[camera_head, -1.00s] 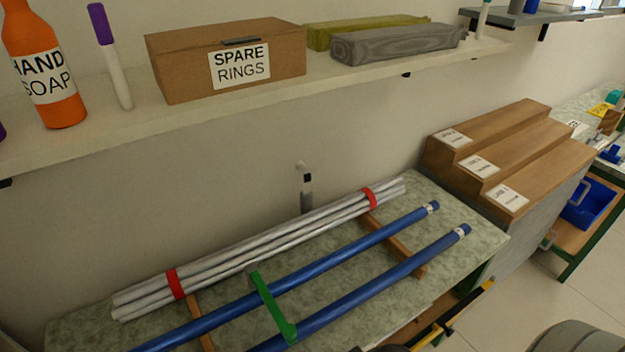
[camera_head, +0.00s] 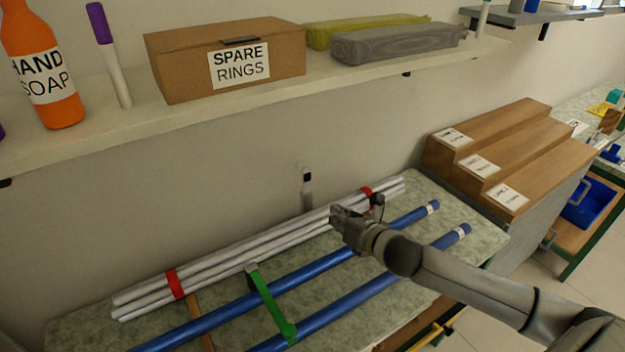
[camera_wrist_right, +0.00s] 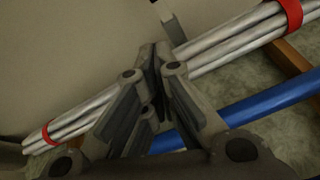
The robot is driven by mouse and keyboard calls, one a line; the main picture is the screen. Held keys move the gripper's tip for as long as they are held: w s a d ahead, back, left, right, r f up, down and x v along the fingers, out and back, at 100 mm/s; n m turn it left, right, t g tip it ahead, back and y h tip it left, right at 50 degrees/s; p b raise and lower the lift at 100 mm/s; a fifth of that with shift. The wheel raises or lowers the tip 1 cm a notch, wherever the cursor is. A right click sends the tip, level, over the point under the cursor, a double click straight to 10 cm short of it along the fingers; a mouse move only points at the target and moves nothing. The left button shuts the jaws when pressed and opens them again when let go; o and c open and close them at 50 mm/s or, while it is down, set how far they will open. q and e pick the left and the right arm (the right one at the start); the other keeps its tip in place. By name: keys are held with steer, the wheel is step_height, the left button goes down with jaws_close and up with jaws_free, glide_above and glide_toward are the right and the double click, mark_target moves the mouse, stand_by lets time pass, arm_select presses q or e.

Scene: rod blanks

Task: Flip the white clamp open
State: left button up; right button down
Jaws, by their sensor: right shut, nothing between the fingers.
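A small whitish, upright fitting with a black part (camera_head: 307,187) is on the wall behind the bench; it looks like the white clamp, but is too small to tell whether it is open or shut. Part of it shows just beyond my fingertips in the right wrist view (camera_wrist_right: 173,27). My right gripper (camera_head: 336,216) is shut and empty, above the rods and to the right of the fitting in the head view. In the right wrist view its fingertips (camera_wrist_right: 156,55) are together, apparently apart from the fitting. My left gripper is not in view.
Silvery rods (camera_head: 235,247) bound with red bands lie along the wall. Two blue rods (camera_head: 215,315) lie in front, crossed by a green strap (camera_head: 270,305). A shelf (camera_head: 200,112) with a spare rings box (camera_head: 190,68) overhangs the bench. Wooden steps (camera_head: 540,150) stand right.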

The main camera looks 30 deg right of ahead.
step_height(320, 180, up, 3)
steer(key=w+d+n, duration=0.2)
steer(key=n, duration=0.2)
steer(key=p, duration=0.4)
glide_toward(306, 170)
steer(key=shift+t, duration=0.4)
steer(key=w+f, duration=0.1)
steer(key=w, duration=0.1)
steer(key=w+f, duration=0.3)
steer(key=w, duration=0.1)
steer(key=shift+a+f, duration=0.1)
steer(key=shift+f, duration=0.2)
steer(key=shift+w+r, duration=0.3)
steer(key=shift+w, duration=0.25)
steer(key=shift+w+r, duration=0.2)
steer(key=shift+w, duration=0.45)
steer(key=shift+r, duration=0.2)
